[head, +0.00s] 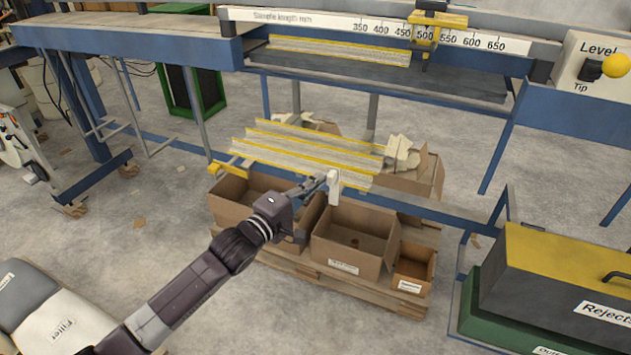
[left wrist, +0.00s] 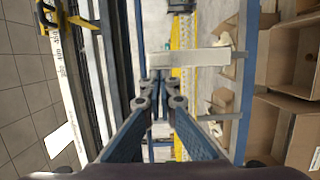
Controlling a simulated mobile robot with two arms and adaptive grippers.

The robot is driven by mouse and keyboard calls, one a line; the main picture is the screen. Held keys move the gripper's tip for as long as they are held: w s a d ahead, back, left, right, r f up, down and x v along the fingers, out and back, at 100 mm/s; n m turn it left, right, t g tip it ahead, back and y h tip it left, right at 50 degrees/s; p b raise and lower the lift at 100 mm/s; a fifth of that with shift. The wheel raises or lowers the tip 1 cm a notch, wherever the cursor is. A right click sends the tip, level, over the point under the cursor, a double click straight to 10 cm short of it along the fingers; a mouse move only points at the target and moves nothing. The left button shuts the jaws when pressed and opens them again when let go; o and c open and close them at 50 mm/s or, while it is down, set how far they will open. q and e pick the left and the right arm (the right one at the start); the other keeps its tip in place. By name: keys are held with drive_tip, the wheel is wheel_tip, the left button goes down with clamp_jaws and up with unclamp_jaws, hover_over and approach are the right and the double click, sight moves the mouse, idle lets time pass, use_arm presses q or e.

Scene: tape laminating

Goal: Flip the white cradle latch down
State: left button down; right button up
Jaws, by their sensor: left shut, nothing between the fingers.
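The white cradle latch (head: 334,187) stands upright at the front edge of the cradle, near the blue front rail. In the left wrist view it shows as a white bar (left wrist: 195,57) lying across the picture just beyond the fingertips. My left gripper (head: 322,181) is shut and empty, right beside the latch on its left side in the head view. Its closed fingertips (left wrist: 157,82) show in the left wrist view close to the latch; I cannot tell whether they touch it. Yellow-edged strips (head: 300,150) lie behind the latch. My right gripper is not in view.
Open cardboard boxes (head: 352,240) stand on a pallet below the latch. The blue front rail (head: 440,211) runs beside it. A scale beam (head: 330,22) with a yellow slider (head: 424,35) is at the back. A Rejects bin (head: 560,275) stands at the right.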

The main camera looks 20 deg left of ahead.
sight(336, 185)
use_arm(q)
drive_tip(key=shift+d+r+m+p, duration=0.35)
drive_tip(key=shift+d+m+p, duration=0.4)
drive_tip(key=shift+p, duration=0.45)
drive_tip(key=d+f+m+g+y+p, duration=0.2)
drive_tip(key=d+f+m+y+p, duration=0.2)
drive_tip(key=d+m, duration=0.6)
drive_tip(key=shift+s+d+f+m+p, duration=0.2)
drive_tip(key=shift+s+f+m+p, duration=0.25)
drive_tip(key=shift+f+m+p, duration=0.5)
drive_tip(key=shift+s+f, duration=0.1)
drive_tip(key=shift+f, duration=0.35)
drive_tip(key=shift+r, duration=0.1)
